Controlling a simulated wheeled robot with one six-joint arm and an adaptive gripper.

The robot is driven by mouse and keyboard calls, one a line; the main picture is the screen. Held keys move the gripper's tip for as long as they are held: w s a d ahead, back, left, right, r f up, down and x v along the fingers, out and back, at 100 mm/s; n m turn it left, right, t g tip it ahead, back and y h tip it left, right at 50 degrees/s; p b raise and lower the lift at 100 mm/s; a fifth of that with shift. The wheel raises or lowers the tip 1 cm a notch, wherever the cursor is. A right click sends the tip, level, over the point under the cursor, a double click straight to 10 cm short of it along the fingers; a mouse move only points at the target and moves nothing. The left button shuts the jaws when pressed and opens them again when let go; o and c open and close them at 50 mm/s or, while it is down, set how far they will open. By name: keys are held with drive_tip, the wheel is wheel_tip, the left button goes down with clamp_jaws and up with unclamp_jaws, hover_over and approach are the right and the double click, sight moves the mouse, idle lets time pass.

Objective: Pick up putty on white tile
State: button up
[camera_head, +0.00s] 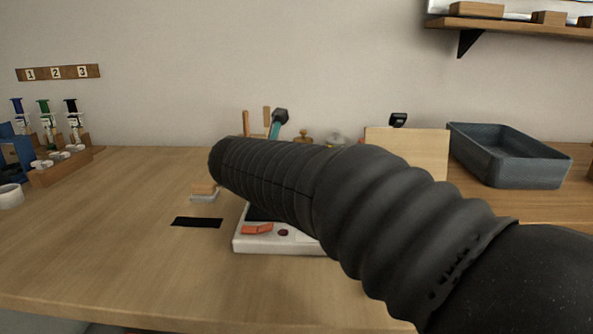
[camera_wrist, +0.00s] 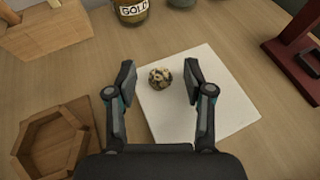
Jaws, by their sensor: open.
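In the wrist view, a small speckled brown and cream lump, the putty (camera_wrist: 160,78), sits on a white tile (camera_wrist: 222,113) near the tile's upper left part. My gripper (camera_wrist: 160,76) is open, with one finger on each side of the putty in the picture. I see no contact between the fingers and the putty. In the head view, my black sleeved arm covers the middle of the table, and the gripper, the putty and the tile cannot be made out there.
A hexagonal wooden tray (camera_wrist: 32,151) lies left of my gripper. A jar labelled gold (camera_wrist: 130,12) and a wooden block (camera_wrist: 45,38) stand beyond. A dark red stand (camera_wrist: 297,50) is at right. In the head view, a grey bin (camera_head: 508,157) stands at right.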

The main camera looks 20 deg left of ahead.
drive_tip(key=c, duration=0.9)
drive_tip(key=shift+o, duration=0.2)
drive_tip(key=shift+r, duration=0.1)
